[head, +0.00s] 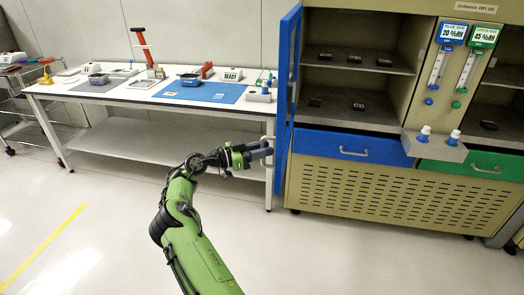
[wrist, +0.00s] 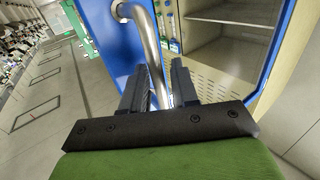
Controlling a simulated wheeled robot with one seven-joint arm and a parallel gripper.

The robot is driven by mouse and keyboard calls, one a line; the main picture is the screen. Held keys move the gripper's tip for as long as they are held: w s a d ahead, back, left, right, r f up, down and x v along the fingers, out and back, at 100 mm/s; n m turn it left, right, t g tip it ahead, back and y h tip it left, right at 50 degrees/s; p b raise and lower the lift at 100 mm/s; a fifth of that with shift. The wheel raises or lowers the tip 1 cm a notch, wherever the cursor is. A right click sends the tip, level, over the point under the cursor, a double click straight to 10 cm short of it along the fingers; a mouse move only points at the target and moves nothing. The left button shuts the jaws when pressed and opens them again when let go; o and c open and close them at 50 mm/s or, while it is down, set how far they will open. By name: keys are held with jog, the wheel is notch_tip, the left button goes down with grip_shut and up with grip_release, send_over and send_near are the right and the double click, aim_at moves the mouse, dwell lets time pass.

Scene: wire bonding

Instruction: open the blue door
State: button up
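The blue door (head: 288,95) stands swung out from the left bay of the beige cabinet, seen almost edge-on in the head view. In the wrist view its blue panel (wrist: 112,42) fills the upper middle, with a bent steel handle (wrist: 150,42) on it. My gripper (head: 266,149) is beside the lower part of the door in the head view. In the wrist view my gripper's dark fingers (wrist: 160,82) are apart, with the handle running down between them. Contact of the fingers with the handle is not clear.
The cabinet's left bay (head: 350,85) shows shelves with several small black parts. Blue drawer (head: 345,148) and green drawer (head: 470,170) lie below. A white workbench (head: 120,90) with tools stands left of the door. Open floor (head: 90,215) lies in front of it.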

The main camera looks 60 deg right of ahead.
jog(key=p+v, duration=0.2)
jog(key=v, duration=1.3)
jog(key=shift+w+a+p, duration=0.2)
jog(key=shift+a+p, duration=0.1)
jog(key=shift+p, duration=0.1)
